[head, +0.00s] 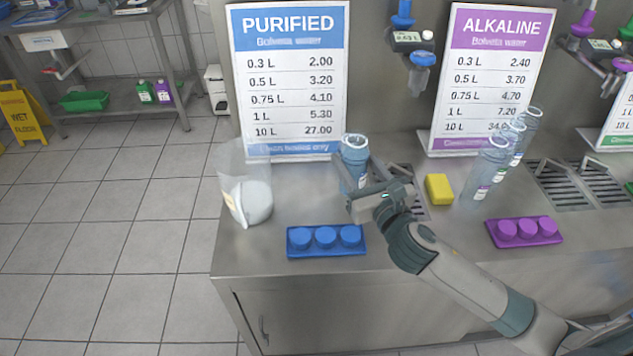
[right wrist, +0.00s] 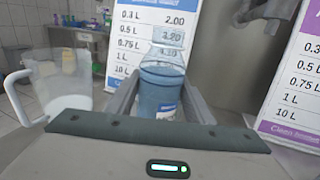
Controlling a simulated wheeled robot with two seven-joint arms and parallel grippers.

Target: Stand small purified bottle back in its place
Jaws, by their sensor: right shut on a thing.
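The small purified bottle (head: 354,150), clear blue with a blue-and-white label, stands about upright in front of the purified price sign. It also shows in the right wrist view (right wrist: 161,80), between the two fingers. My right gripper (head: 356,174) is shut on the bottle's body. The gripper hides the bottle's lower part and base in the head view, so I cannot tell whether it touches the counter. My left gripper is not in view.
A clear pitcher (head: 245,190) stands left of the bottle. A blue cap tray (head: 326,241) lies in front. A yellow sponge (head: 439,189), several clear bottles (head: 487,170) and a purple cap tray (head: 524,231) are to the right. The purified sign (head: 291,85) stands behind.

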